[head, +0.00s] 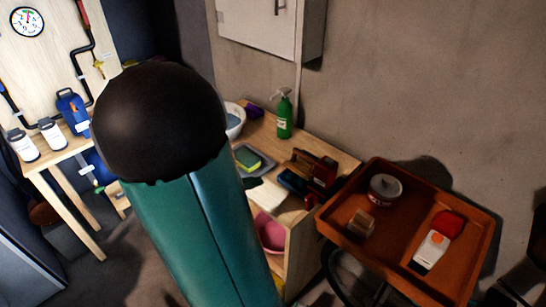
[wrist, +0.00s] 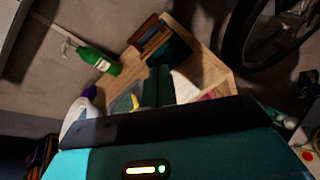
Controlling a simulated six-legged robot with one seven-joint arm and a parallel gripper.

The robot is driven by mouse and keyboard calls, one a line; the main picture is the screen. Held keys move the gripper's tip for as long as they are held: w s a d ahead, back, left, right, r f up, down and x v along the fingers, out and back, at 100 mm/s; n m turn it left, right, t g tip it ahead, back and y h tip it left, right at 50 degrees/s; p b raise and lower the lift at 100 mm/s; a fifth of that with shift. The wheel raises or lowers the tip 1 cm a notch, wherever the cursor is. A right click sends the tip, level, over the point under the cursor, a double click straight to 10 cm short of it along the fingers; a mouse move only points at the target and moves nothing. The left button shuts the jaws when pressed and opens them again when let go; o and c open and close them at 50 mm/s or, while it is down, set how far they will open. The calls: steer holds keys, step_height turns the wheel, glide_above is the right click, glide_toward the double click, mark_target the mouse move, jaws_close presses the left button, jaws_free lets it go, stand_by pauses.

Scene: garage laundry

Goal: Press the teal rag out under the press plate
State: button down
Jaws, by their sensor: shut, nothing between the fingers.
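The press (head: 322,172), a dark red-brown frame, stands on the wooden bench near its right end. It also shows in the wrist view (wrist: 147,33), beyond my fingers. A dark blue-teal flat patch (head: 292,182) lies at its left side and shows in the wrist view (wrist: 174,50); I cannot tell whether it is the rag or part of the press. No other teal rag is clear. My gripper (wrist: 158,72) is shut and empty, its dark teal fingers together, pointing toward the press over the bench.
On the bench are a green spray bottle (head: 284,115), a white bowl (head: 235,122), a grey tray (head: 266,160) with a yellow-green sponge (head: 247,158), and a pale flat piece (head: 267,196). A pink tub (head: 271,236) sits below. A brown tray (head: 385,262) stands right.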

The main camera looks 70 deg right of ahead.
mark_target(296, 169)
steer(key=s+d+f+n+h, duration=0.3)
steer(key=d+f+n, duration=0.2)
steer(key=d, duration=0.3)
steer(key=shift+f+n+t, duration=0.25)
steer(key=shift+n+t, duration=0.15)
steer(key=shift+n, duration=0.4)
steer(key=shift+s, duration=0.1)
steer(key=x, duration=1)
steer(key=shift+r, duration=0.2)
steer(key=shift+d+r, duration=0.1)
steer(key=shift+r, duration=0.1)
